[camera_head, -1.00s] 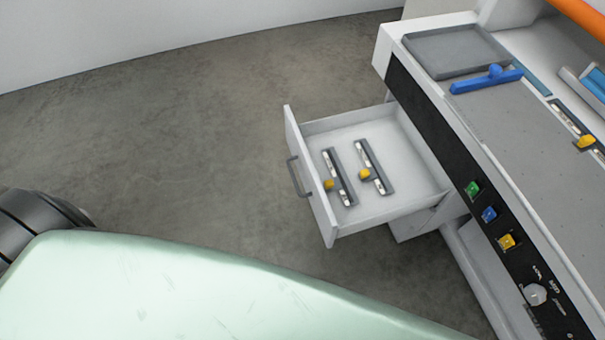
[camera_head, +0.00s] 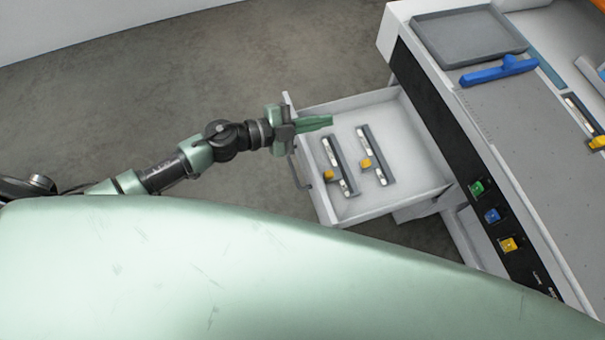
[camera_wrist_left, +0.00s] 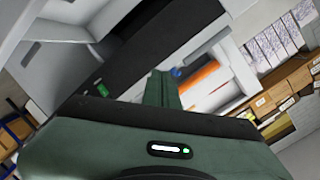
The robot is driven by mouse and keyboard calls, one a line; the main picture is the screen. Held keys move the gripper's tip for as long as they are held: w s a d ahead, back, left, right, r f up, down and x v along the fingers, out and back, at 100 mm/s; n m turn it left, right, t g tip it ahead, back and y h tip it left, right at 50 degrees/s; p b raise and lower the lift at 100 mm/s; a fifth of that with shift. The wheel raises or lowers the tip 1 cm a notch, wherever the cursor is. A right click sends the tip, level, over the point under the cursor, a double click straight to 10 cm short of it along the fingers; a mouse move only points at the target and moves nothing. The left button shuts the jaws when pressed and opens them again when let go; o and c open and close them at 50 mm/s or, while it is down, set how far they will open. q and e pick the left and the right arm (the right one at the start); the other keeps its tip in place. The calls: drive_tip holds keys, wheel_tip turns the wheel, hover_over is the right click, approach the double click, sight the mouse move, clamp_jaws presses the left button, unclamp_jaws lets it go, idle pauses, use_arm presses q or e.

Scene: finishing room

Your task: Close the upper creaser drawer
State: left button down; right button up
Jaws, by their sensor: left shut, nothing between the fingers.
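The upper creaser drawer (camera_head: 412,186) is white and stands pulled out from the machine in the head view. Its front panel with a dark handle (camera_head: 299,173) faces left. Two dark bars with yellow knobs, a left one (camera_head: 338,163) and a right one (camera_head: 370,155), lie inside it. My left gripper (camera_head: 328,122) is shut and empty, with its fingers over the far end of the drawer front, pointing right. Whether it touches the drawer cannot be told. In the left wrist view the shut green fingers (camera_wrist_left: 161,90) point at the machine. My right gripper is not in view.
The creaser (camera_head: 520,125) fills the right side, with a grey tray (camera_head: 468,38), a blue bar (camera_head: 498,71) and coloured buttons (camera_head: 491,215). Bare concrete floor (camera_head: 190,85) lies left of the drawer. The wrist view shows shelves with boxes (camera_wrist_left: 280,95).

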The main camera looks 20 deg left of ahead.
use_arm(q)
drive_tip(key=s+a+f+m+g+y, duration=0.5)
drive_tip(key=s+a+f+m+g, duration=0.25)
drive_tip(key=s+a+g, duration=0.3)
drive_tip(key=p, duration=0.2)
approach(315, 189)
wheel_tip(315, 189, down, 4)
drive_tip(key=s, duration=0.3)
drive_tip(key=w+d, duration=0.2)
drive_tip(key=d, duration=0.1)
drive_tip(key=shift+w, duration=0.2)
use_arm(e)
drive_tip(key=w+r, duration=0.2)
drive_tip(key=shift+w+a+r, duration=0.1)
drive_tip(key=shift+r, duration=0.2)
